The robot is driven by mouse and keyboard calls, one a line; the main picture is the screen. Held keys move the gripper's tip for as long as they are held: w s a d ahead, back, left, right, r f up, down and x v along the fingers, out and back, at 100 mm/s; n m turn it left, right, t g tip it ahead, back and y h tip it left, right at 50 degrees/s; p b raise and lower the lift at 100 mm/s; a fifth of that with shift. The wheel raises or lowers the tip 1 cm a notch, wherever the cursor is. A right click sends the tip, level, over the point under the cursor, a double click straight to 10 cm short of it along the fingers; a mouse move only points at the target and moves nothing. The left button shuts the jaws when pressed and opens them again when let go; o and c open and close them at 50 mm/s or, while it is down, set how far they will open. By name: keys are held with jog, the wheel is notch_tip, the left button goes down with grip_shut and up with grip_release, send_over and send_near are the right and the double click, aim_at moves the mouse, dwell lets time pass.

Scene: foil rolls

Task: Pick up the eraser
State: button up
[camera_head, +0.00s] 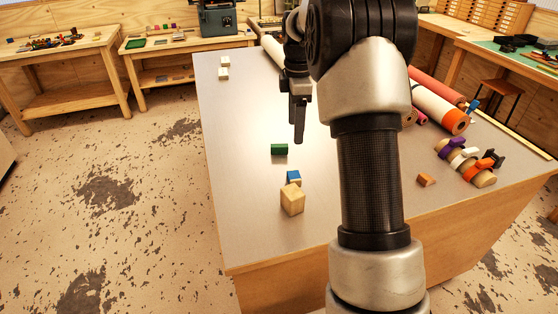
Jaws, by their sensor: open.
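No object is plainly an eraser at this size. The small blue and pale block (293,177) on the grey tabletop (245,215) could be one, but I cannot tell for sure. It lies just behind a light wooden block (292,201). A green block (279,149) lies farther back, apart from it. Two small whitish blocks (224,67) sit near the table's far left edge. My gripper (299,128) is open, pointing down over the table, behind the green block and slightly right of it in the picture. Its fingers overlap in this view, and nothing shows between them.
My arm hides the table's middle right. The table's left part is mostly clear. Workbenches (185,42) stand behind.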

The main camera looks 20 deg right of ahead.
send_over(294, 174)
jog(key=shift+n, duration=0.4)
notch_tip(294, 174, down, 13)
jog(key=shift+d+f, duration=0.1)
jog(key=shift+f, duration=0.05)
jog(key=shift+s+f+p, duration=0.1)
jog(key=shift+f+p, duration=0.6)
jog(key=shift+f, duration=2.2)
jog(key=c, duration=1.2)
